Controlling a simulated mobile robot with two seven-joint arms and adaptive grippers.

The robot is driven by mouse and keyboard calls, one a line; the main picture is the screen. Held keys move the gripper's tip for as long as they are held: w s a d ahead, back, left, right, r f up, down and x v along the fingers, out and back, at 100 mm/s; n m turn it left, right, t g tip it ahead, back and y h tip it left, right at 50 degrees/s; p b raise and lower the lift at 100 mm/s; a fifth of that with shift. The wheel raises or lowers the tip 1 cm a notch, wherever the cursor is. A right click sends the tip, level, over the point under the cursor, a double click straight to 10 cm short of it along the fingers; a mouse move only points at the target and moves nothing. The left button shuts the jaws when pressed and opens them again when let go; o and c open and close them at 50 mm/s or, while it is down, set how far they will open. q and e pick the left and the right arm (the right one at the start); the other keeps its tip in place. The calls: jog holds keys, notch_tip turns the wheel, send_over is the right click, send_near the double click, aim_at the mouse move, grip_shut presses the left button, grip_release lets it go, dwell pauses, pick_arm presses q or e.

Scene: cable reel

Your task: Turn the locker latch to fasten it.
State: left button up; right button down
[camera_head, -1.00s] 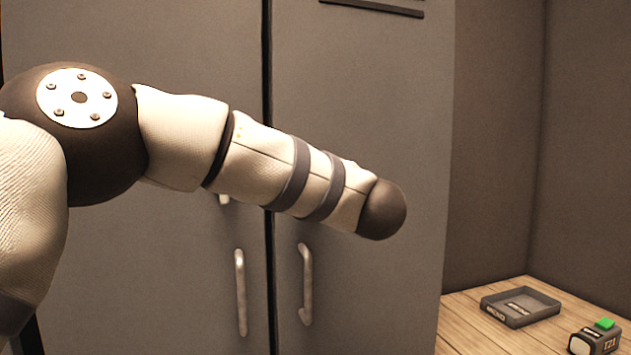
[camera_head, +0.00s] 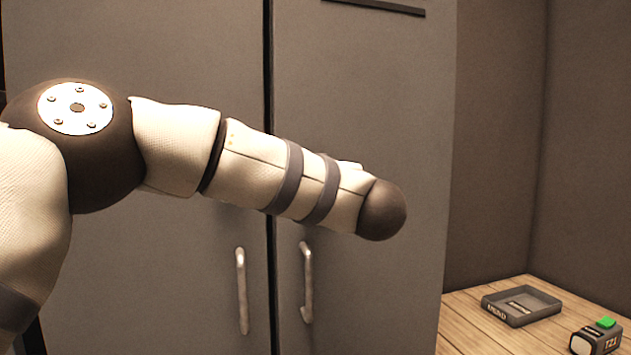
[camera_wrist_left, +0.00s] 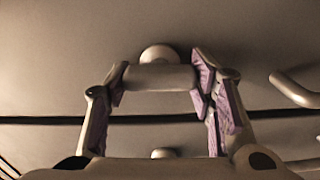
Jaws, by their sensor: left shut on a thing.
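The locker (camera_head: 370,120) fills the head view, with two grey doors and a dark vertical gap between them. In the left wrist view the locker latch (camera_wrist_left: 157,77) is a pale bar with a round knob behind it, lying roughly parallel to the dark door gap, on one side of it. My left gripper (camera_wrist_left: 160,80) is shut on the latch, with a finger at each end of the bar. A small pale round part (camera_wrist_left: 163,153) sits across the gap. In the head view my left forearm hides the gripper and most of the latch area. My right gripper is not in view.
Two vertical door handles, left (camera_head: 241,290) and right (camera_head: 306,283), flank the gap below my arm. A wooden surface (camera_head: 465,315) at the lower right holds a grey tray (camera_head: 520,306) and a dark box with a green top (camera_head: 597,337).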

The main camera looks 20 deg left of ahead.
pick_arm(q)
jog(key=shift+n, duration=0.3)
dwell(0.4)
jog(key=o, duration=1.2)
